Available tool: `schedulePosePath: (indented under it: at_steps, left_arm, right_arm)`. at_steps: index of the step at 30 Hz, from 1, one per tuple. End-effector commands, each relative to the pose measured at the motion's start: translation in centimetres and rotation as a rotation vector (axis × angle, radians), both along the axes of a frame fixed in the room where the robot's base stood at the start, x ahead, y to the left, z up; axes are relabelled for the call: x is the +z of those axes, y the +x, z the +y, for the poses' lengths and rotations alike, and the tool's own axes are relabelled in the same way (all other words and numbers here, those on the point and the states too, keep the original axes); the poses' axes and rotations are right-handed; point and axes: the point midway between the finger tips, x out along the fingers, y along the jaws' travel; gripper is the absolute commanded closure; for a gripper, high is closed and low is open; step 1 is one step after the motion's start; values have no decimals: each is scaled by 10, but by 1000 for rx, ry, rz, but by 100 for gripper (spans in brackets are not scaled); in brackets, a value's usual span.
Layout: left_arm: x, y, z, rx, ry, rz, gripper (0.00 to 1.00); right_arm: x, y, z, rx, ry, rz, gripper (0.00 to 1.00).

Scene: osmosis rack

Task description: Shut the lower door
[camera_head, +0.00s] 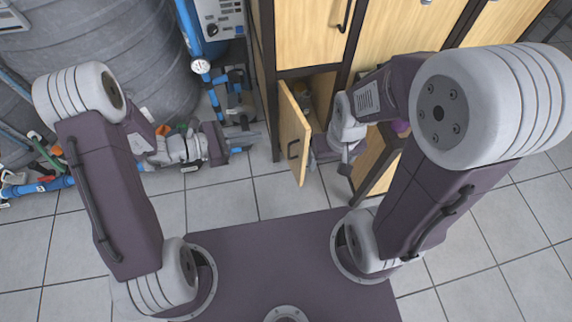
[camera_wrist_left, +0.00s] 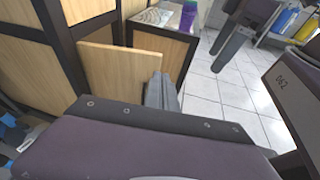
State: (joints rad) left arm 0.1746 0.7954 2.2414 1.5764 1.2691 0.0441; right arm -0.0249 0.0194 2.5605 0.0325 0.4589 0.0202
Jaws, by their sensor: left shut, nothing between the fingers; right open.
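The lower door (camera_head: 293,132) is a tan wood panel with a black handle. It stands swung out from the cabinet, with a dark opening behind it. It also shows in the left wrist view (camera_wrist_left: 115,72), partly hidden by my gripper. My left gripper (camera_head: 256,140) is shut and empty, left of the door's outer face, with a small gap in the head view. Its fingers also show in the left wrist view (camera_wrist_left: 160,95). My right gripper (camera_head: 330,164) is open, right of the door, in front of the opening; part of it is hidden by its arm.
A wood-fronted, dark-framed unit (camera_head: 374,165) juts out right of the opening, partly behind my right arm. Closed upper doors (camera_head: 308,30) are above. Blue pipes with a gauge (camera_head: 201,66) and a grey tank (camera_head: 105,50) stand left. The tiled floor (camera_head: 245,200) before the door is clear.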

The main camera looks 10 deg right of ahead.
Motion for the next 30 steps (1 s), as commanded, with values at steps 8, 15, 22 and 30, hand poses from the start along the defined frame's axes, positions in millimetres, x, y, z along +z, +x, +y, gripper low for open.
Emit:
schedulePosePath:
  at_steps: [8, 15, 22, 30]
  left_arm:
    - [-71, -5, 9, 29, -10, 63, 100]
    - [-75, -3, -4, 24, -9, 62, 100]
    - [-92, 6, -49, 21, -8, 60, 100]
    - [-102, 18, -101, 23, -9, 58, 100]
  right_arm:
    - [-51, 0, 0, 0, 0, -1, 25]
    - [-57, 0, 0, 0, 0, -2, 25]
    - [-80, 0, 0, 0, 0, -1, 25]
    - [-102, 0, 0, 0, 0, -1, 25]
